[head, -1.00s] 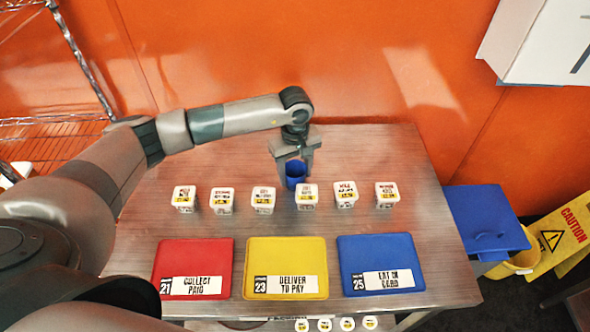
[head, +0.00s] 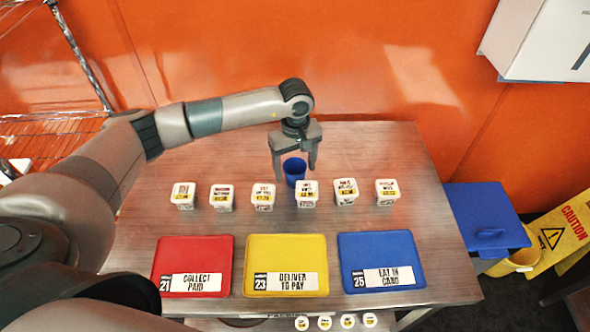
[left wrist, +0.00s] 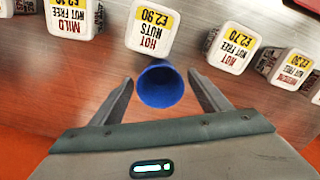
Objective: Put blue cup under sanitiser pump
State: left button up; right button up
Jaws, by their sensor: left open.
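The blue cup (head: 294,169) stands upright on the table behind the row of white tubs. It also shows in the left wrist view (left wrist: 160,86), between the two fingers and apart from both. My left gripper (head: 294,180) is open, with its fingers on either side of the cup; it also shows in the left wrist view (left wrist: 158,98). My right gripper is not in view. No sanitiser pump can be made out.
White labelled tubs (head: 307,194) stand in a row close in front of the cup. Red (head: 193,250), yellow (head: 286,250) and blue (head: 380,250) mats lie nearer. A blue-lidded bin (head: 487,215) stands right of the table (head: 425,200). The table's back right is clear.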

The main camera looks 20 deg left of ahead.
pick_arm(q)
notch_tip(320, 180, up, 11)
jog(key=b, duration=0.4)
jog(key=shift+b, duration=0.4)
jog(key=shift+o, duration=0.3)
